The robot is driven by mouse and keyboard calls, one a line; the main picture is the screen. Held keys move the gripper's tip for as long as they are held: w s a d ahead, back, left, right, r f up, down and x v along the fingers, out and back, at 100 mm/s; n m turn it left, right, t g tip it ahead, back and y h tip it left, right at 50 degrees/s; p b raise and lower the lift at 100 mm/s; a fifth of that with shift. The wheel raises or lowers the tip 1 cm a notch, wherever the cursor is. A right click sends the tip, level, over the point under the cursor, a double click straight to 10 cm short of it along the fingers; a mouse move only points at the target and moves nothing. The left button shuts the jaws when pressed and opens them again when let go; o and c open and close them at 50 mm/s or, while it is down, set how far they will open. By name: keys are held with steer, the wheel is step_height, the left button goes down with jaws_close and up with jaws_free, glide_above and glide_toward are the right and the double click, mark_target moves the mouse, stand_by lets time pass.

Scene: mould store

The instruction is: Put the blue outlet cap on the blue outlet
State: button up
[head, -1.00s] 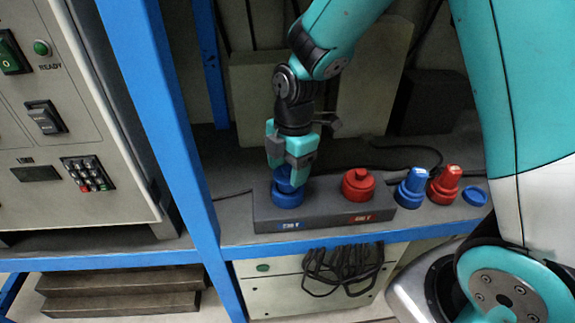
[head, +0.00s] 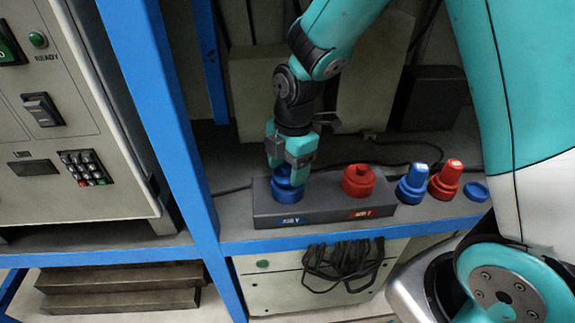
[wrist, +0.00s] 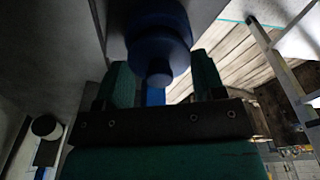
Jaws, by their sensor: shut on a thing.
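My gripper (head: 292,163) is above the left end of a dark grey outlet box and points down. It is shut on the knob of the blue outlet cap (head: 287,190). The cap is round and wider below its knob, and it is at the blue outlet's place above the blue label (head: 288,221). The blue outlet itself is hidden or merges with the cap, so I cannot tell whether the cap is fully seated. In the wrist view the blue cap (wrist: 158,50) shows between the fingers, in dim light.
A red capped outlet (head: 358,180) is at the right of the outlet box (head: 325,205). A blue plug (head: 412,184), a red plug (head: 446,180) and a flat blue disc (head: 476,192) stand to the right. A blue upright (head: 165,120) is close on the left. A black cable lies behind.

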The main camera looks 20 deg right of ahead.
steer(key=shift+f+b, duration=0.4)
steer(key=shift+f, duration=0.35)
steer(key=o, duration=1.1)
steer(key=shift+r, duration=0.1)
step_height(320, 180, up, 8)
steer(key=p, duration=0.7)
steer(key=shift+f, duration=0.25)
